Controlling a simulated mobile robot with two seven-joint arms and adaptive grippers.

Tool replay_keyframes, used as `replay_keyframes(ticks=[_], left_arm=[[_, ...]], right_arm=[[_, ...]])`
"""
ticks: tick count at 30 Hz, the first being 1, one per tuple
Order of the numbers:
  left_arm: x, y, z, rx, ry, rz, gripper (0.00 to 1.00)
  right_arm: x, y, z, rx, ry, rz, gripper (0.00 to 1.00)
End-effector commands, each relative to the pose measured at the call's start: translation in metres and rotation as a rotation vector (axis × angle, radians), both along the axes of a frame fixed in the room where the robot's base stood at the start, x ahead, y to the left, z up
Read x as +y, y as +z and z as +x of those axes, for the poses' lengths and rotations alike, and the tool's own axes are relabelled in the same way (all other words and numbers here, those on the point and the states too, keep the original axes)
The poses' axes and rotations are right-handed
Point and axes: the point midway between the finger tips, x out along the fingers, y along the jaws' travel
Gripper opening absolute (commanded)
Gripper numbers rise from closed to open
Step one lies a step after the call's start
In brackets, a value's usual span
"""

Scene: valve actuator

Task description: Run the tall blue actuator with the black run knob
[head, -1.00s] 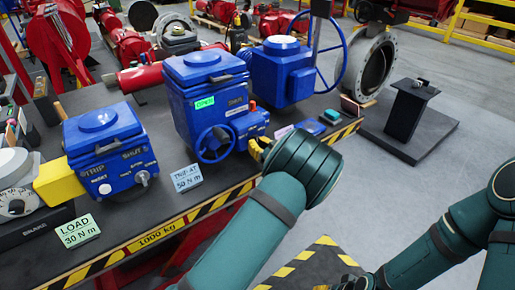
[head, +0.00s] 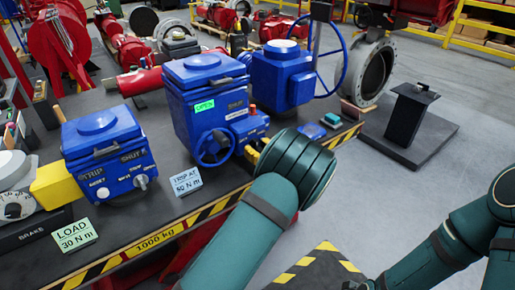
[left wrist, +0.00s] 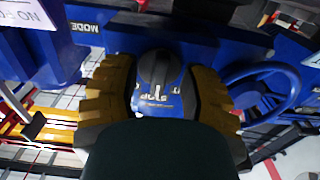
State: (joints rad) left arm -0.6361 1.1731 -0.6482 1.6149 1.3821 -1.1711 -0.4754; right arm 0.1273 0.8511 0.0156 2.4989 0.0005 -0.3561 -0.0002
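The tall blue actuator (head: 190,112) stands on the bench, with a green OPEN display, a blue handwheel (head: 215,147) and a lower control box at its right. In the left wrist view the black knob (left wrist: 157,68) sits on the blue face beside an upside-down STOP label. My left gripper (left wrist: 160,95) is open, with one yellow finger on each side of the knob; I cannot tell whether they touch it. In the head view my left gripper (head: 252,153) is at the control box, and my wrist hides the knob. My right arm is at the lower right; its gripper is barely visible at the bottom edge.
A shorter blue actuator (head: 105,150) stands left, with a yellow coupling and LOAD card (head: 75,235). Another blue actuator (head: 282,78) with a large handwheel stands behind right. A TRIP AT card (head: 187,181) lies near the striped bench edge. Small blue and red boxes lie right.

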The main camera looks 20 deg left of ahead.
Motion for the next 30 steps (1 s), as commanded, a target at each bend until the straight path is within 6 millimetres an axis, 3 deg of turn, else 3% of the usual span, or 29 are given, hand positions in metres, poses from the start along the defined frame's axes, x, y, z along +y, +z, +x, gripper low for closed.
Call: replay_keyframes(ticks=[11, 24, 30], left_arm=[[-0.008, -0.001, -0.006, 0.003, -0.002, -0.002, 0.42], [-0.073, 0.000, -0.056, 0.001, -0.003, -0.002, 0.42], [-0.091, 0.000, -0.071, 0.001, 0.000, -0.001, 0.42]], right_arm=[[0.000, 0.000, 0.000, 0.000, 0.000, 0.000, 0.47], [0.000, 0.000, 0.000, 0.000, 0.000, 0.000, 0.47], [0.000, 0.000, 0.000, 0.000, 0.000, 0.000, 0.47]])
